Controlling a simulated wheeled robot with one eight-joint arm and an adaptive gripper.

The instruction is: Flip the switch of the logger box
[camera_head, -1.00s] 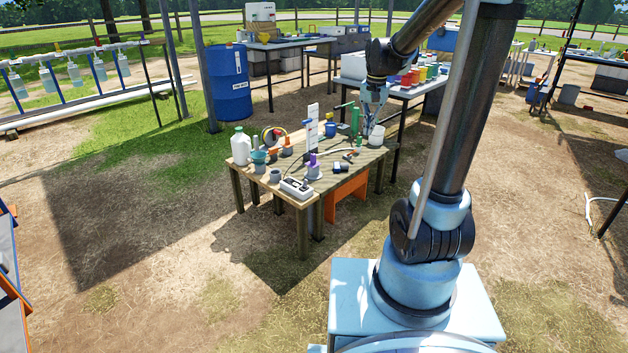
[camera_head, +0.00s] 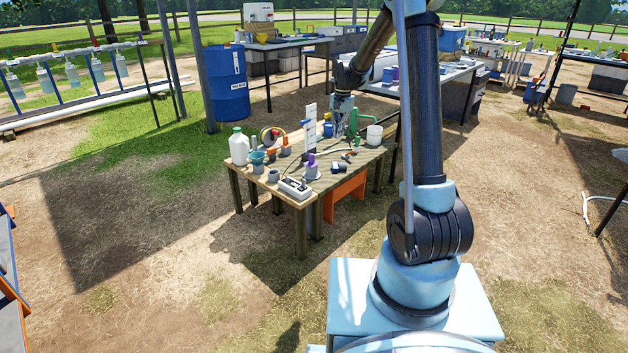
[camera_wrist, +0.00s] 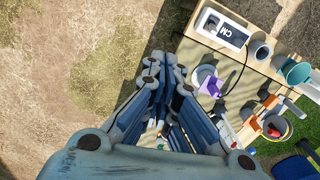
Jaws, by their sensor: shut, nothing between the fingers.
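The logger box (camera_head: 295,188) is a small pale box with a dark panel on the near corner of the wooden table (camera_head: 330,180). In the wrist view the logger box (camera_wrist: 222,28) is at the upper right, marked "CM", with a dark cable running from it. A small dark part on its top face could be the switch; it is too small to tell its position. My gripper (camera_head: 340,128) is above the far part of the table, well apart from the box. In the wrist view my gripper (camera_wrist: 165,72) is shut and empty, left of and below the box.
A purple-topped item (camera_head: 311,162), a grey cup (camera_head: 273,176), a teal funnel (camera_head: 257,157) and a white jug (camera_head: 239,147) stand near the box. A tall white board (camera_head: 311,125) and a white bucket (camera_head: 374,133) stand farther back. The ground before the table is clear.

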